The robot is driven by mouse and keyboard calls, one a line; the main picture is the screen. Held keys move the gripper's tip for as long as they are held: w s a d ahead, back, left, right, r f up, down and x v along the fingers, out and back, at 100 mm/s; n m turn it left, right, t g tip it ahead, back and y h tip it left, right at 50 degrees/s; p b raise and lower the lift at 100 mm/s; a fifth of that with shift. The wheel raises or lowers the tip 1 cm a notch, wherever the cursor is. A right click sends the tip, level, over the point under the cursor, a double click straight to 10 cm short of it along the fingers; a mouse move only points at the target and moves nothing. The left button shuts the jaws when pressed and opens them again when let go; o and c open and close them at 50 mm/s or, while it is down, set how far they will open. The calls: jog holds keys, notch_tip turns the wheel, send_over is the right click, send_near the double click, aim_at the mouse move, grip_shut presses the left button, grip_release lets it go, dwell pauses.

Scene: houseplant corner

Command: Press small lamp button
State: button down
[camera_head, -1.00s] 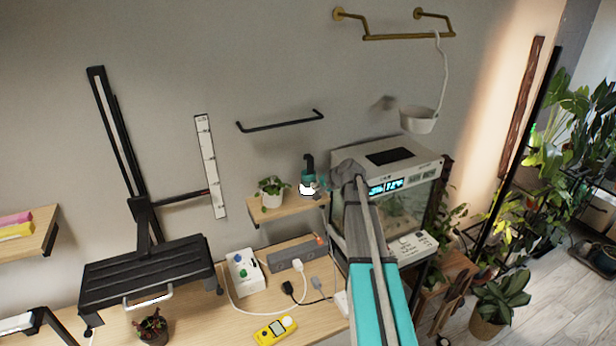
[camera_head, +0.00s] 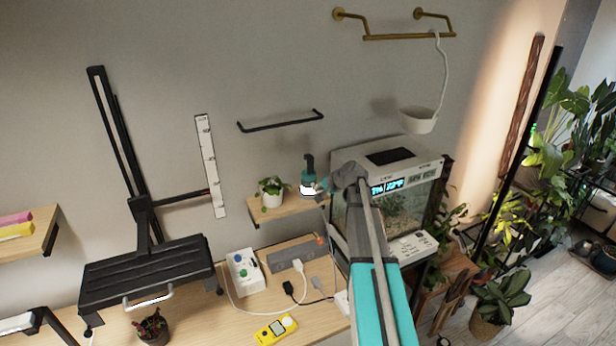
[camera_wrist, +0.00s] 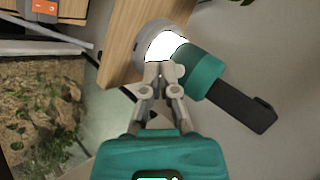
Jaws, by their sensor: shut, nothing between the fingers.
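The small lamp (camera_head: 308,178) stands on a small wooden wall shelf (camera_head: 284,208), beside a potted plant. It has a teal body and a bright white lit part low down. In the wrist view the lamp (camera_wrist: 205,72) shows its teal body, a black arm (camera_wrist: 243,108) and a glowing white face in a grey ring. My gripper (camera_wrist: 165,70) is shut and empty, with its fingertips right by the edge of the white face and the teal body. I cannot tell whether they touch. I cannot make out a button. In the head view my gripper (camera_head: 323,187) is just right of the lamp.
A potted plant (camera_head: 271,191) is left of the lamp on the shelf. A terrarium (camera_head: 392,208) with a lit display stands right of it, behind my arm. Below, a desk holds a power strip (camera_head: 291,257), a control box (camera_head: 245,271) and a yellow meter (camera_head: 275,330).

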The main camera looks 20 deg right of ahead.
jog(key=shift+s+d, duration=0.1)
jog(key=shift+s, duration=2.8)
